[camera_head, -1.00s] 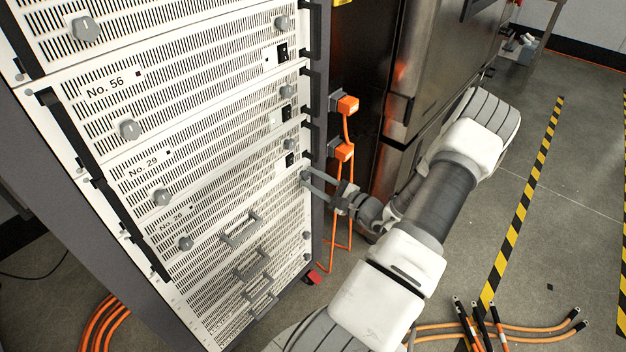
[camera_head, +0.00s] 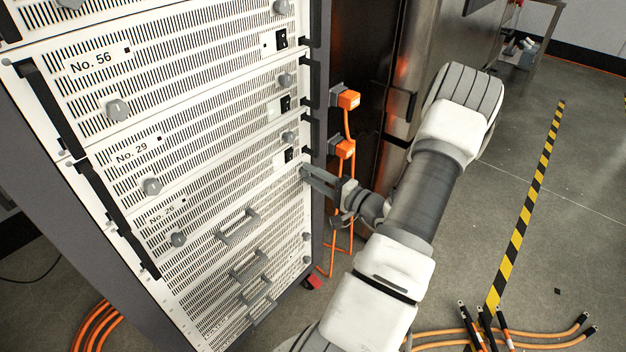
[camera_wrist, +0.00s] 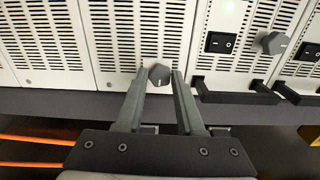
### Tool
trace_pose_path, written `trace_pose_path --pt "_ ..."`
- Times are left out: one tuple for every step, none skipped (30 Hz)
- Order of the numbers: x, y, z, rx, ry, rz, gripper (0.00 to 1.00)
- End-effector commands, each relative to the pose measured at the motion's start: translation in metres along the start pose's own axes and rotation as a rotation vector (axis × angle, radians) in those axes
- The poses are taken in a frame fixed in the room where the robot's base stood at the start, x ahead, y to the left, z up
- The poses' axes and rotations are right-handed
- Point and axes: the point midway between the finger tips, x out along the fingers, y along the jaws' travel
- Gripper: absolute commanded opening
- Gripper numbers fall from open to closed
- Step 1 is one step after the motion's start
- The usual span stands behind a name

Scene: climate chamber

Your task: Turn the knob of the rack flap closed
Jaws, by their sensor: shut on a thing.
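The rack flap (camera_head: 215,240) is a white slotted panel on the lower part of the rack. Its grey knob (camera_wrist: 158,75) sits near the panel's edge in the wrist view, between my two fingertips. My gripper (camera_wrist: 157,78) is shut on this knob, one finger on each side. In the head view my gripper (camera_head: 307,176) reaches the right edge of the rack from the right, and its fingers mostly hide the knob there. The knob's exact turn angle is hard to read.
Other grey knobs, such as one on the No. 29 unit (camera_head: 152,186), and black switches (camera_head: 289,155) are on the rack front. Black handles (camera_wrist: 235,96) stand out beside my right finger. Orange plugs (camera_head: 347,149) and cables hang right of the rack. Orange cables (camera_head: 530,330) lie on the floor.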

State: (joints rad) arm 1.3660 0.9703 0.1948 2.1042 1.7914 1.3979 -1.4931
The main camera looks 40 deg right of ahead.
Motion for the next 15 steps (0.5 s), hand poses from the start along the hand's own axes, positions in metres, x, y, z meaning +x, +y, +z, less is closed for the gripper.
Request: trace_pose_path --pt "-0.0002 0.0011 -0.0004 -0.015 0.000 0.001 0.00" --pt "-0.0002 0.0009 -0.0005 -0.023 0.001 0.001 0.00" --pt "-0.0002 0.0007 -0.0006 -0.033 0.001 0.001 0.00" --pt "-0.0002 0.0005 -0.0006 -0.039 0.001 0.001 0.00" --pt "-0.0002 0.0003 -0.0006 -0.043 0.001 0.001 0.00" --pt "-0.0002 0.0001 -0.0006 -0.048 0.001 0.001 0.00" --pt "-0.0003 0.0000 -0.0007 -0.050 0.001 0.001 0.00" --pt "-0.0003 -0.0001 -0.0006 -0.053 0.001 0.001 0.00" --pt "-0.0003 -0.0002 -0.0006 -0.055 0.001 0.001 0.00" --pt "-0.0003 -0.0002 -0.0007 -0.056 0.001 0.001 0.00" --pt "-0.0003 -0.0003 -0.0006 -0.057 0.002 0.001 0.00" --pt "-0.0003 -0.0004 -0.0006 -0.057 0.002 0.001 0.00" --pt "-0.0003 -0.0004 -0.0006 -0.057 0.002 0.000 0.00" --pt "-0.0003 -0.0005 -0.0007 -0.057 0.002 0.000 0.00" --pt "-0.0003 -0.0005 -0.0007 -0.057 0.002 0.000 0.00"
